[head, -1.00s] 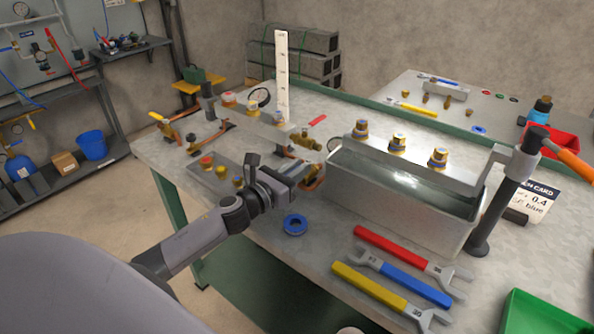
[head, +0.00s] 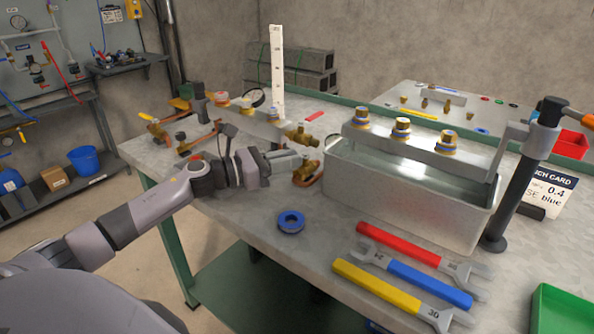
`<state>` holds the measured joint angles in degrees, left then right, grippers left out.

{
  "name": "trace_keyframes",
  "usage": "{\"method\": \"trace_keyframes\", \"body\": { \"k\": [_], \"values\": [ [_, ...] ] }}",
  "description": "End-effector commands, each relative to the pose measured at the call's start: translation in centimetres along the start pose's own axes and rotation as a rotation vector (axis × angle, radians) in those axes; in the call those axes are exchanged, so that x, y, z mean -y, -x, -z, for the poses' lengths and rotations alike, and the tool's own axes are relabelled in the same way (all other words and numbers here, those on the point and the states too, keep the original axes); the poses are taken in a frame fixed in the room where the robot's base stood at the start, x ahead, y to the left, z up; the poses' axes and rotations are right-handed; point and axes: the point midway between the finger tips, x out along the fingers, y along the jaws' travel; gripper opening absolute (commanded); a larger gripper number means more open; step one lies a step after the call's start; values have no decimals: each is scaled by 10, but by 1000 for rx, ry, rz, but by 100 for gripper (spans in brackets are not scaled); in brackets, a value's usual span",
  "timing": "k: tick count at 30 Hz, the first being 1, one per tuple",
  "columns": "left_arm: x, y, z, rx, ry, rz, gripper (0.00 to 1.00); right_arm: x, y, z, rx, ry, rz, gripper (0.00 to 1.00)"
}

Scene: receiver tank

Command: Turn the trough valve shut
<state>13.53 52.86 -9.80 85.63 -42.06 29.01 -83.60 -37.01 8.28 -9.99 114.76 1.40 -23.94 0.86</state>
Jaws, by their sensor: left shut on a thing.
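The trough (head: 410,190) is a grey metal box of water on the bench. A brass valve (head: 306,173) with a copper pipe sits at its left end. My left gripper (head: 290,161) reaches in from the left, its fingers at this valve. It is shut on a part of the valve; the fingers hide that part, so I cannot tell how the handle is turned. Another brass valve (head: 302,135) with a red lever (head: 315,115) stands just behind. My right gripper is not in view.
A blue tape roll (head: 291,222) lies in front of the gripper. Red (head: 398,243), blue (head: 430,283) and yellow (head: 377,287) wrenches lie before the trough. A dark post (head: 513,190) stands at its right end. A white scale (head: 276,70) rises behind the valves.

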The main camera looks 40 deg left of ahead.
Motion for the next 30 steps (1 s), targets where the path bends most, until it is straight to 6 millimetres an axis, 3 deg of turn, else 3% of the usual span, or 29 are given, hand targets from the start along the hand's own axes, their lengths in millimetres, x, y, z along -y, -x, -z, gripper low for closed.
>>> {"method": "trace_keyframes", "body": {
  "k": [17,18,20,30],
  "values": [
    [-3,7,0,1,2,15,0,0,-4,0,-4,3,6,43],
    [-3,7,0,1,2,15,28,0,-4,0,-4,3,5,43],
    [-3,7,0,1,2,15,44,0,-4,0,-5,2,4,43],
    [-3,8,0,0,1,14,44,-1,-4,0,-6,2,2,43]
  ]
}}
